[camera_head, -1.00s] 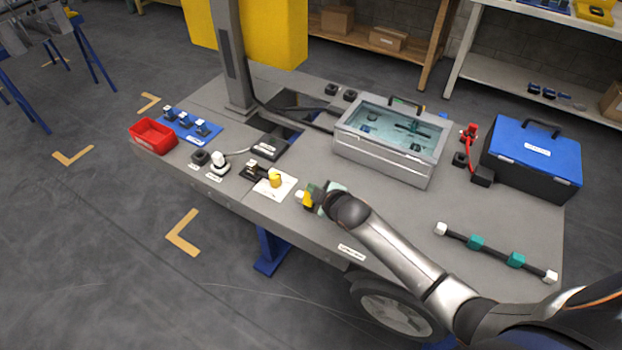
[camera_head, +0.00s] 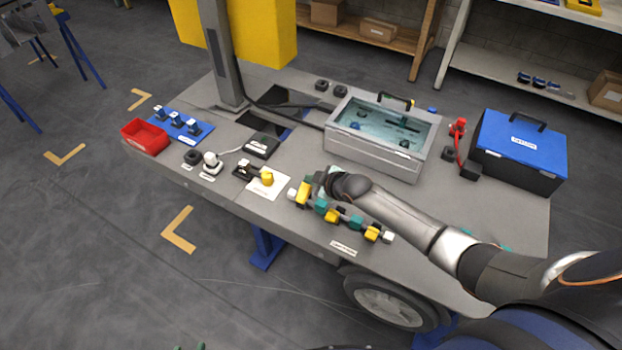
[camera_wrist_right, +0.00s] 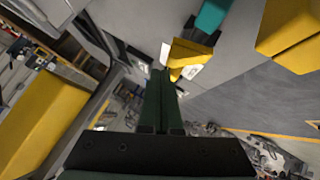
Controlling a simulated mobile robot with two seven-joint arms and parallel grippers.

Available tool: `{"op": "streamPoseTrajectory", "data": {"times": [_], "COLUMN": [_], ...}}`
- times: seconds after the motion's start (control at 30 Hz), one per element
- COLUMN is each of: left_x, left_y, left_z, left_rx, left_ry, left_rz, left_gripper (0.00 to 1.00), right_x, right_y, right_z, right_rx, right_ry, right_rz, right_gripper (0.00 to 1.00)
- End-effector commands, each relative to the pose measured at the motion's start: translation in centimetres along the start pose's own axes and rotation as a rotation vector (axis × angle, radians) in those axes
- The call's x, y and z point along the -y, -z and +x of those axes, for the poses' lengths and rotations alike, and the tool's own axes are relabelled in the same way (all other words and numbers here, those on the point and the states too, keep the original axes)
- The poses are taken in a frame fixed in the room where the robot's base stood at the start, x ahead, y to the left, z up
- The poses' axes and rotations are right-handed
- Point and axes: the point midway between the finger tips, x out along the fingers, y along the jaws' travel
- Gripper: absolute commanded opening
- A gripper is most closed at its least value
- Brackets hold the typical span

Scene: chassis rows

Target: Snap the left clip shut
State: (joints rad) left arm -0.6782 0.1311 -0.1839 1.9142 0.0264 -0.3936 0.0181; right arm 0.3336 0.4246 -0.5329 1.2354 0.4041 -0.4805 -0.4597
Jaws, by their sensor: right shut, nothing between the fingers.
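A dark bar with white ends, teal blocks and yellow clips lies along the near table edge in the head view. Its leftmost yellow clip (camera_head: 303,193) is beside the left white end (camera_head: 292,193); whether it is fully shut I cannot tell. A teal block (camera_head: 321,206), a middle yellow clip (camera_head: 332,215) and a right yellow clip (camera_head: 372,232) follow along the bar. My right gripper (camera_head: 318,184) is just behind the bar's left end, its dark green fingers shut and empty. In the right wrist view its fingertips (camera_wrist_right: 160,72) are close to a yellow piece (camera_wrist_right: 188,57). My left gripper is out of view.
A grey clear-lidded case (camera_head: 375,145) and a blue toolbox (camera_head: 520,150) stand behind. A second bar's teal part (camera_head: 504,247) is mostly hidden by my right arm. A white card with a yellow-topped part (camera_head: 267,178), and a red bin (camera_head: 144,136), are to the left.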

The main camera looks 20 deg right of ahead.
Motion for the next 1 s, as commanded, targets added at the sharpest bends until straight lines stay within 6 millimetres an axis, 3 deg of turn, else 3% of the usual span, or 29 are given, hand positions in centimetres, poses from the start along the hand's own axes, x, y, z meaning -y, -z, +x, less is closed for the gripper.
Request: {"op": "streamPoseTrajectory", "data": {"times": [0.57,0.9,1.0], "left_x": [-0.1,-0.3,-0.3], "left_y": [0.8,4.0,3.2], "left_z": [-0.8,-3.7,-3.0], "left_rx": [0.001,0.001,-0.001], "left_ry": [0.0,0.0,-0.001], "left_rz": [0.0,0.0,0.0], "left_gripper": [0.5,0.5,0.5], "right_x": [-0.6,-2.6,-2.3], "right_y": [0.8,4.1,3.2], "right_z": [-0.7,-3.4,-4.1], "right_rx": [0.0,-0.001,0.0], "right_ry": [-0.001,-0.004,-0.003], "right_rz": [-0.001,0.002,-0.001], "right_gripper": [0.0,0.0,0.0]}}
